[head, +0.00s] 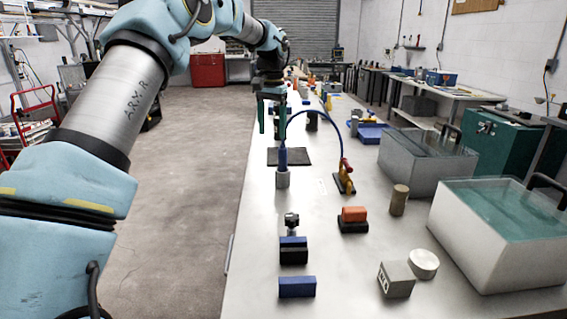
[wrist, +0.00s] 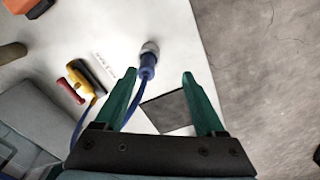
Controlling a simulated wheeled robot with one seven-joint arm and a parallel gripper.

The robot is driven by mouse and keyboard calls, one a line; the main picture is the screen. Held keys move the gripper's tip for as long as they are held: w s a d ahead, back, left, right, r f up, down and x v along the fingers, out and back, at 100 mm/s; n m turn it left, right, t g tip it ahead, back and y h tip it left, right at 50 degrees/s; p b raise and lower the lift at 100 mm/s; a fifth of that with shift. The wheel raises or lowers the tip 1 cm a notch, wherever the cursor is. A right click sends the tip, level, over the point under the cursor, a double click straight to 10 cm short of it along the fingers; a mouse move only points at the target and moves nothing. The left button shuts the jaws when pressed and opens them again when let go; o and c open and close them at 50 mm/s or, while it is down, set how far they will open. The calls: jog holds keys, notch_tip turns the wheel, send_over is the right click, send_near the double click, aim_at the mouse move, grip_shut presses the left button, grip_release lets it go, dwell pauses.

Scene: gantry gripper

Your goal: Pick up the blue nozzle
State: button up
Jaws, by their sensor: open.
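The blue nozzle (head: 282,158) stands upright in a grey cylindrical holder (head: 283,180) on the long table. A blue hose arcs from its top to a yellow and red tool (head: 345,178) at its right. My gripper (head: 272,118) has green fingers, pointing down, and is above and beyond the nozzle in the head view. In the wrist view, the gripper (wrist: 158,76) is open and empty. There the nozzle (wrist: 147,63) lies just beyond the fingertips, nearer the left finger. The hose runs down beside the left finger, partly hidden by it.
A dark mat (head: 289,156) lies behind the nozzle. Blue blocks (head: 297,287), an orange-topped block (head: 353,219) and a tan cylinder (head: 399,200) stand nearer. Water-filled tanks (head: 470,262) line the right side. Bare table surrounds the holder.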

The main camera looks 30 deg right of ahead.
aim_at(283, 156)
jog(key=d, duration=0.3)
jog(key=shift+s+r, duration=0.2)
jog(key=shift+r, duration=0.1)
jog(key=shift+d+f+m, duration=0.15)
jog(key=shift+d+m, duration=0.1)
jog(key=shift+m, duration=0.05)
notch_tip(283, 156, down, 5)
jog(key=shift+p, duration=0.65)
jog(key=shift+a+f+p, duration=0.2)
jog(key=shift+f+p, duration=1.2)
jog(key=shift+f, duration=1.3)
jog(key=shift+c, duration=0.4)
grip_shut()
